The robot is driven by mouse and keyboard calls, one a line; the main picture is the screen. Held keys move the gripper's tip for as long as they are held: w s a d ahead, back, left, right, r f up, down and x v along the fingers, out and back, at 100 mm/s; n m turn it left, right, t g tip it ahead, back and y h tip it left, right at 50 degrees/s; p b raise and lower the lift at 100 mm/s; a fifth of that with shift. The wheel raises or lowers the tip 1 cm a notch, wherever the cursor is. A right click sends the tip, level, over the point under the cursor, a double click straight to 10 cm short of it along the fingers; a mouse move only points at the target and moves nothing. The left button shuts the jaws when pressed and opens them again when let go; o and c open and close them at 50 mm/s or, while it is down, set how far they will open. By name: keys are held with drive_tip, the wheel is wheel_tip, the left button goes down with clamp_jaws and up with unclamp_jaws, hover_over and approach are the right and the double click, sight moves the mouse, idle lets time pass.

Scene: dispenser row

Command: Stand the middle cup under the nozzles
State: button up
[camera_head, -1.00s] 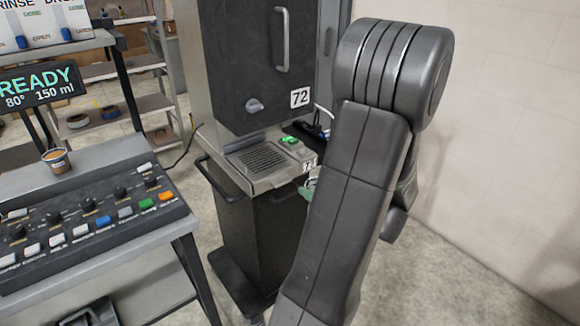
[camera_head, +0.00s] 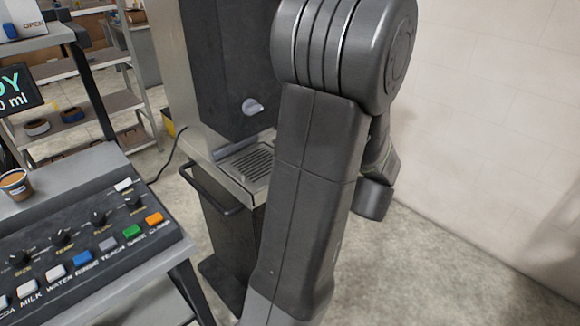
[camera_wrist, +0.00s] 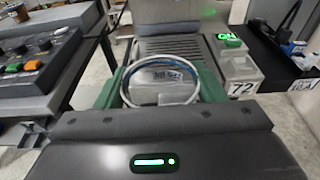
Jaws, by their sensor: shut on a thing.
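My gripper (camera_wrist: 158,88) is shut on a cup (camera_wrist: 160,78), its green fingers on either side of it. I look down into the cup, past a white and blue rim, to a pale inside. The cup is at the near edge of the slotted drip tray (camera_wrist: 178,47); its height above it is unclear. In the head view my arm hides the gripper and cup. The dispenser (camera_head: 222,60) with a grey knob stands over the drip tray (camera_head: 250,163). The nozzles are not visible.
A green-lit button box with a 72 plate (camera_wrist: 240,66) stands right of the tray. At the left are a control panel (camera_head: 85,250) with coloured buttons and a small brown cup (camera_head: 15,184). Shelves (camera_head: 85,110) stand behind. Open floor lies by the right wall.

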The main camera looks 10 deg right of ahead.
drive_tip(key=x, duration=0.6)
drive_tip(key=r+b+x, duration=0.1)
drive_tip(key=x, duration=1)
drive_tip(key=shift+w+a+r+b, duration=0.2)
drive_tip(key=shift+w+a+b, duration=0.1)
drive_tip(key=shift+w+a, duration=0.1)
drive_tip(key=shift+d+f+b, duration=0.1)
drive_tip(key=shift+f+b, duration=0.4)
drive_tip(key=shift+f, duration=0.05)
drive_tip(key=shift+f+b, duration=0.6)
drive_tip(key=o, duration=1)
drive_tip(key=shift+o, duration=0.2)
drive_tip(key=shift+s, duration=0.1)
drive_tip(key=v, duration=1.3)
drive_tip(key=shift+s+d, duration=0.25)
drive_tip(key=shift+s, duration=0.05)
drive_tip(key=shift+r, duration=0.15)
